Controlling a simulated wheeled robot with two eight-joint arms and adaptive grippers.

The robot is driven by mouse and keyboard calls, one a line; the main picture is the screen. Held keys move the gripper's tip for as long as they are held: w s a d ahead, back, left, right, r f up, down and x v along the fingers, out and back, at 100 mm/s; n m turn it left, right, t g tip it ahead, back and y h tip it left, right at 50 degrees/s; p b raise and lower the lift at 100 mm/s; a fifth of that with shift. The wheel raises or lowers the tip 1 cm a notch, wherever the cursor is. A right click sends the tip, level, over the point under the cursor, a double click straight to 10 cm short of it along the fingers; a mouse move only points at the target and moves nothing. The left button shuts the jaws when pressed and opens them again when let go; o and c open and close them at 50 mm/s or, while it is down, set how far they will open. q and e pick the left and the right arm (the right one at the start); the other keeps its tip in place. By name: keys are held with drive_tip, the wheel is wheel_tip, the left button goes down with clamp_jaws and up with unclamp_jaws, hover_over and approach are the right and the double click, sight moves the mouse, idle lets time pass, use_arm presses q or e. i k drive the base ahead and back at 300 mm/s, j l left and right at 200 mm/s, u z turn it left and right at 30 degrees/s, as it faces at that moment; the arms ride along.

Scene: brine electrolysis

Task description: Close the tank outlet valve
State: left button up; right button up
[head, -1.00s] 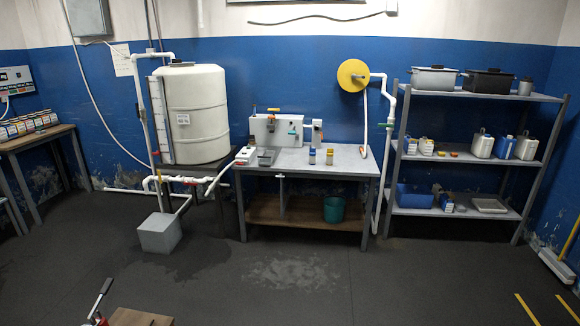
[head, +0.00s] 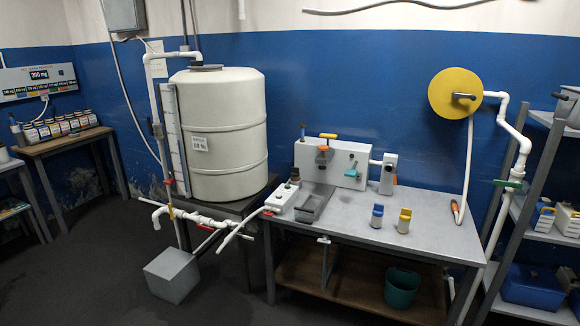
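The large white tank (head: 225,125) stands on a dark stand at left centre in the head view, with a small label on its front. White pipes (head: 190,215) run below it. Several small coloured handles show there: a red handle (head: 206,228) under the horizontal pipe, a yellow-orange handle (head: 171,213) at the pipe junction, and a red handle (head: 168,181) on the upright pipe. Another red piece (head: 268,213) is on the pipe near the table. I cannot tell which one is the tank outlet valve or how far it is open. Neither of my grippers is in view.
A grey box (head: 172,275) sits on the floor below the pipes. The metal worktable (head: 350,222) right of the tank holds a white panel unit and small bottles. A green bucket (head: 402,288) stands on its lower shelf. Floor at left front is clear.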

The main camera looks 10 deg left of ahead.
sight(198, 226)
drive_tip(key=i+j+u, duration=0.25)
drive_tip(key=i+u, duration=0.15)
drive_tip(key=i, duration=0.2)
drive_tip(key=i+u, duration=0.35)
drive_tip(key=i, duration=0.25)
drive_tip(key=i+l+u, duration=0.1)
drive_tip(key=i+u, duration=0.3)
drive_tip(key=i, duration=0.2)
drive_tip(key=i+j+z, duration=0.1)
drive_tip(key=i, duration=0.25)
drive_tip(key=i+l+u, duration=0.15)
drive_tip(key=i+l, duration=0.15)
drive_tip(key=l, duration=0.15)
drive_tip(key=i+l+u, duration=0.15)
drive_tip(key=i+l, duration=0.15)
drive_tip(key=l, duration=0.2)
